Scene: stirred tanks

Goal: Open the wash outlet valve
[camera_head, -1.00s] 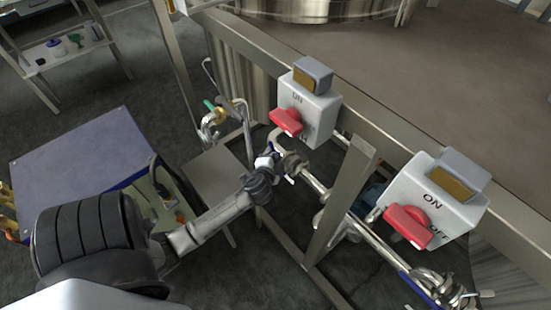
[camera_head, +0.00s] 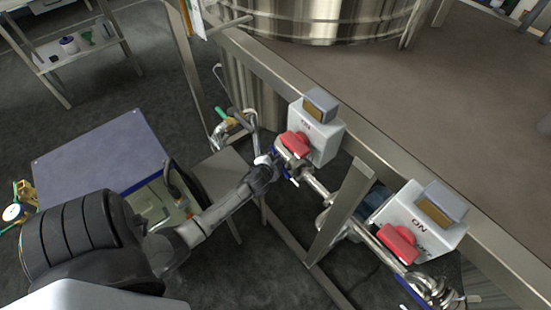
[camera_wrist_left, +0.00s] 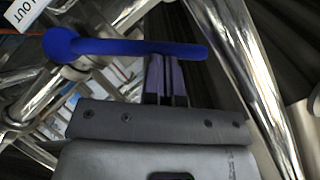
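The valve has a blue lever handle (camera_wrist_left: 130,47) that lies across the top of the left wrist view, on a steel pipe fitting. A white tag (camera_wrist_left: 22,12) beside it reads "OUT"; the rest of its text is cut off. My left gripper (camera_wrist_left: 166,75) has its two fingers close together with only a narrow gap. Their tips meet the handle's lower edge, and the handle hides the very ends. In the head view my left gripper (camera_head: 270,165) is at the pipework below the nearer switch box. My right gripper is not in view.
Two grey switch boxes with red knobs sit on the steel frame, one nearer the gripper (camera_head: 325,135) and one to the right (camera_head: 440,225). A second blue handle (camera_head: 411,292) is low right. A steel post (camera_head: 340,210) stands between. A blue-topped cart (camera_head: 95,155) is left.

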